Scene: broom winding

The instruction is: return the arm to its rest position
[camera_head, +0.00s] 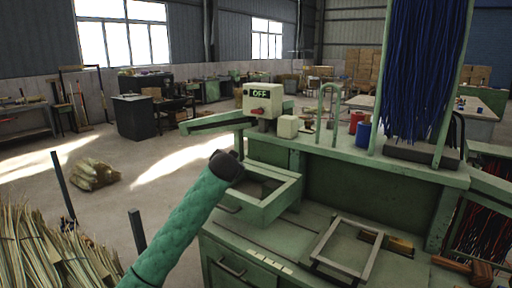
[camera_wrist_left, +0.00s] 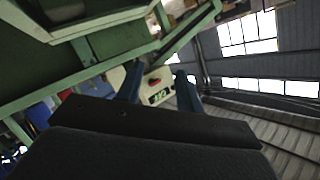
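My left arm, in a green quilted sleeve, comes in from the bottom left of the head view. Its dark end (camera_head: 226,165) is in front of the green workbench, by the open drawer (camera_head: 262,205). The fingers are not clear there. In the left wrist view my left gripper (camera_wrist_left: 160,72) shows two separated dark blue fingers with nothing held between them. Beyond them is a cream control box (camera_wrist_left: 157,88), which also stands on the bench in the head view (camera_head: 262,97) with an OFF display and a red knob. My right gripper is in neither view.
The green workbench (camera_head: 330,165) fills the right side, with a wooden frame (camera_head: 347,248) on its lower top. Blue bristles (camera_head: 425,70) hang in a rack. Straw bundles (camera_head: 45,255) and dark posts (camera_head: 63,187) stand at the left. The floor (camera_head: 165,165) behind is largely open.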

